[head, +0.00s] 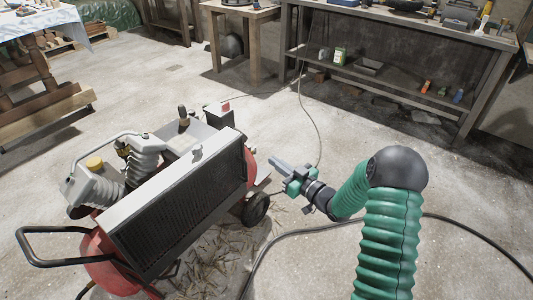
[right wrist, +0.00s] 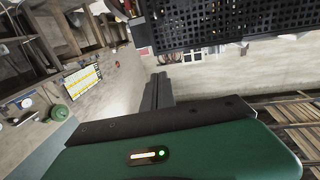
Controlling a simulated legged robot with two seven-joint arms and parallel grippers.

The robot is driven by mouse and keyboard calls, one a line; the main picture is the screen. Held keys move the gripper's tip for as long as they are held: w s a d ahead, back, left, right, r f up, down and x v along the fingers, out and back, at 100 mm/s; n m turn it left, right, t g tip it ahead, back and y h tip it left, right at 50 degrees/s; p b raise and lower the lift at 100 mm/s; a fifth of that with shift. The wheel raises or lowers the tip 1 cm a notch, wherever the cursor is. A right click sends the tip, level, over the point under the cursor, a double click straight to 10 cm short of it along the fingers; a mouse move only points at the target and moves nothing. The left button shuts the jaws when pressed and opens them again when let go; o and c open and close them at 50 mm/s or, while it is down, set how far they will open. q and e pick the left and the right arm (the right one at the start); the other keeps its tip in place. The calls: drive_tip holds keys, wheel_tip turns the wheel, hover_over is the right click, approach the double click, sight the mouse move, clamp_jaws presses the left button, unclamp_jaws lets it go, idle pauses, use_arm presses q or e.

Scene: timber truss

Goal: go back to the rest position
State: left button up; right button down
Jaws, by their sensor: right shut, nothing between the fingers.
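My right gripper (head: 278,166) is shut and empty at the end of the green ribbed arm in the head view. It is held in the air just right of a red compressor-like machine (head: 185,195) with a black grille. I cannot tell whether it touches the machine. In the right wrist view its dark closed fingers (right wrist: 157,92) point away past the green gripper body. My left gripper is not in view.
A black wheel (head: 256,208) of the machine and a dark cable (head: 330,226) are on the concrete floor near my right arm. A long workbench (head: 400,60) with tools stands at the back right. A small wooden table (head: 240,42) stands at the back. Open floor lies between.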

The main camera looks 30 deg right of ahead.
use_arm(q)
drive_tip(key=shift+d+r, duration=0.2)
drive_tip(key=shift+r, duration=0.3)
use_arm(e)
drive_tip(key=shift+s+d+f, duration=0.1)
drive_tip(key=shift+s+d, duration=0.25)
drive_tip(key=shift+s, duration=0.3)
drive_tip(key=shift+s+d+f, duration=0.1)
drive_tip(key=shift+s+d, duration=0.25)
drive_tip(key=shift+s, duration=0.25)
